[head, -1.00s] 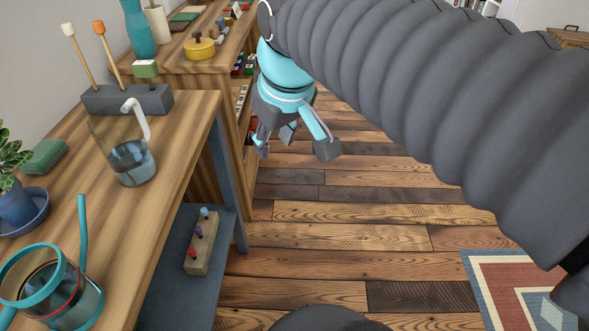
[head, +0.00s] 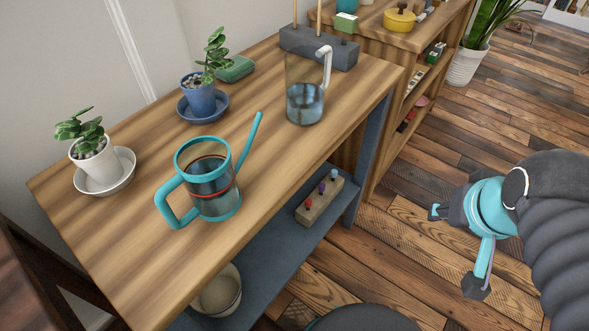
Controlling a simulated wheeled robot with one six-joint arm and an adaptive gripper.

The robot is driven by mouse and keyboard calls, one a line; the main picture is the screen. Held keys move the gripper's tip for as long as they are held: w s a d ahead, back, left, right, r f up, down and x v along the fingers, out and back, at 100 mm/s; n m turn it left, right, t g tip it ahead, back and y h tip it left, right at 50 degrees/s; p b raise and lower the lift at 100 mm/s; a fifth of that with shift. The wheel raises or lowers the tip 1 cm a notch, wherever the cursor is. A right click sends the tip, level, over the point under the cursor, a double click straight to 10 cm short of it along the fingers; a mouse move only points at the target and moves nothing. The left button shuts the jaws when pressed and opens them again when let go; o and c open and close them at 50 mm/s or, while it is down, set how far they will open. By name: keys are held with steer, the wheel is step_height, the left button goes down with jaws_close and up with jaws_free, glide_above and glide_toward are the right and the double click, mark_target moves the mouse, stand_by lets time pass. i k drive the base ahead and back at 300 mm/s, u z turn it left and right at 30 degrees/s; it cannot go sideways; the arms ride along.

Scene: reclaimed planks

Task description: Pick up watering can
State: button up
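The watering can (head: 211,186) stands upright on the wooden table. It has a clear body with a teal rim, a teal handle on its left and a thin teal spout rising to the right. A red band circles its body. My gripper (head: 455,250) is at the right of the head view, over the floor and well apart from the can. Its fingers are spread and nothing shows between them.
A glass pitcher (head: 306,88) stands behind the can, near a grey block (head: 320,46). Two potted plants (head: 98,160) (head: 200,95) sit on saucers at the left. A lower shelf (head: 255,262) holds a peg block (head: 320,200) and a pot (head: 217,292).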

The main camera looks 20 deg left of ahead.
mark_target(220, 172)
steer(key=u, duration=3.9)
steer(key=k, duration=0.8)
steer(key=z, duration=1.6)
